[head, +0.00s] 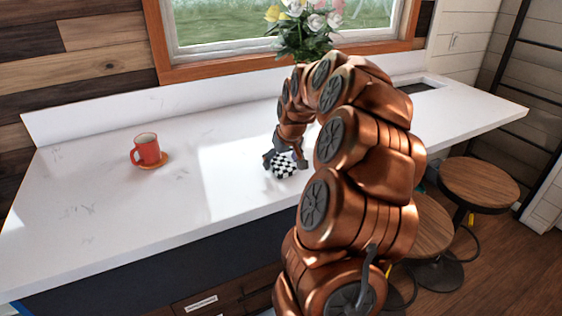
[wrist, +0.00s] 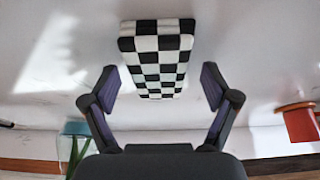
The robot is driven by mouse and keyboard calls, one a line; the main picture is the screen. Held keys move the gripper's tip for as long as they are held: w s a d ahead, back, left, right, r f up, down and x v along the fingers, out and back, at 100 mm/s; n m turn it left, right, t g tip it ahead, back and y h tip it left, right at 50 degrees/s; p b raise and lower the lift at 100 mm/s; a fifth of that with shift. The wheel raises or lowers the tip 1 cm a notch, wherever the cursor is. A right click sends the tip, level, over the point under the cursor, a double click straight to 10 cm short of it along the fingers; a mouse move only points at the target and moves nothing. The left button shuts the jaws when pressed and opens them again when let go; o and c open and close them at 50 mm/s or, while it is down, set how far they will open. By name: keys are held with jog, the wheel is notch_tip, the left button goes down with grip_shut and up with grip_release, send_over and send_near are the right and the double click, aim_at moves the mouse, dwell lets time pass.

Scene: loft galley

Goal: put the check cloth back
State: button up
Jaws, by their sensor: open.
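The check cloth (head: 284,167), a folded black and white checked block, lies on the white counter in the head view. In the wrist view the check cloth (wrist: 157,58) is ahead of my gripper, in line with the gap between the fingers. My gripper (head: 284,160) is low over the counter at the cloth. In the wrist view my gripper (wrist: 160,88) is open, with a finger on each side of the cloth's near end and space on both sides. Whether the fingertips reach around the cloth is hard to tell.
A flower bouquet (head: 303,25) stands by the window behind my arm. Wooden stools (head: 478,184) stand at the right. The counter between mug and cloth is clear.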

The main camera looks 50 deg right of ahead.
jog(key=b+v, duration=0.3)
jog(key=v, duration=0.8)
jog(key=shift+s+r+b, duration=0.2)
jog(key=shift+r+b, duration=0.1)
jog(key=s+a+f+n+g+y, duration=0.1)
jog(key=s+a+f+n, duration=0.1)
jog(key=a, duration=0.9)
jog(key=s+a+f+n+g+y, duration=0.1)
jog(key=s+a+f, duration=0.15)
jog(key=a, duration=0.95)
jog(key=s+a+f+g, duration=0.2)
jog(key=s+a+f, duration=0.3)
jog(key=s, duration=0.5)
jog(key=s+a+f+g, duration=0.2)
jog(key=s+a+f, duration=0.3)
jog(key=s, duration=0.5)
jog(key=a, duration=0.2)
jog(key=shift+a+f+n+h, duration=0.3)
jog(key=shift+a+f+n, duration=0.05)
jog(key=shift+n, duration=0.05)
jog(key=shift+s, duration=0.1)
